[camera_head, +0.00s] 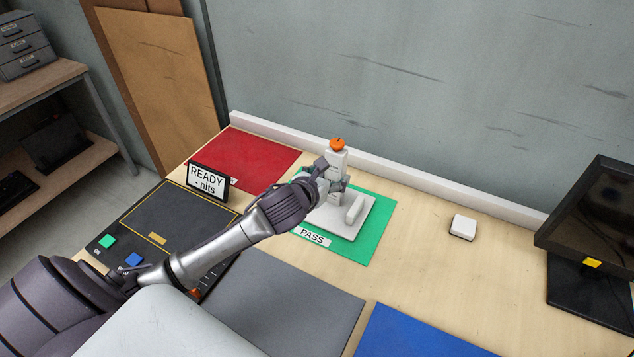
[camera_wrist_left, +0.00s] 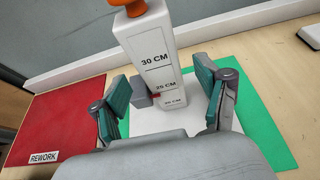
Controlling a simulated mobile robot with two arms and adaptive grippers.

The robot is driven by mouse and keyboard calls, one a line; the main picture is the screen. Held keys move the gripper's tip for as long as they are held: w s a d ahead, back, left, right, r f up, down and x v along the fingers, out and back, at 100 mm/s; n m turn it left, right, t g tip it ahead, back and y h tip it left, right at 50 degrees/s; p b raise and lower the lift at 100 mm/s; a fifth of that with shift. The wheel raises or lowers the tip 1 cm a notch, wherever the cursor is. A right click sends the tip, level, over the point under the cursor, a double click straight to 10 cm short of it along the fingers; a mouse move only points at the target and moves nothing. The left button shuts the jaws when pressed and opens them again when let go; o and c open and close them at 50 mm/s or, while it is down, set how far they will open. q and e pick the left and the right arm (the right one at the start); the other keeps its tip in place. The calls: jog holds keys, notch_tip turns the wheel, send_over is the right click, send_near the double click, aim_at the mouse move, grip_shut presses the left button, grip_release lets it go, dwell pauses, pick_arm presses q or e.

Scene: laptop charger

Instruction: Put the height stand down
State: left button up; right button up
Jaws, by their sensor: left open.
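The height stand (camera_head: 337,162) is a white upright post with an orange knob on top and a flat pale base. It stands on the green PASS mat (camera_head: 379,232). In the left wrist view the post (camera_wrist_left: 152,55) shows marks such as 30 CM and 25 CM, with a grey block at its side. My left gripper (camera_head: 333,183) is at the post, and it also shows in the left wrist view (camera_wrist_left: 162,105) with its green-padded fingers spread apart on either side of the post, gaps visible. My right gripper is not in view.
A red REWORK mat (camera_head: 255,158) lies left of the green mat. A black device with a READY sign (camera_head: 208,180) is at the left. Grey (camera_head: 285,305) and blue (camera_head: 415,335) mats lie in front. A small white block (camera_head: 463,227) and a monitor (camera_head: 590,220) are at the right.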

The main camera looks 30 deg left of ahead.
pick_arm(q)
jog(key=v, duration=0.9)
jog(key=shift+f, duration=0.1)
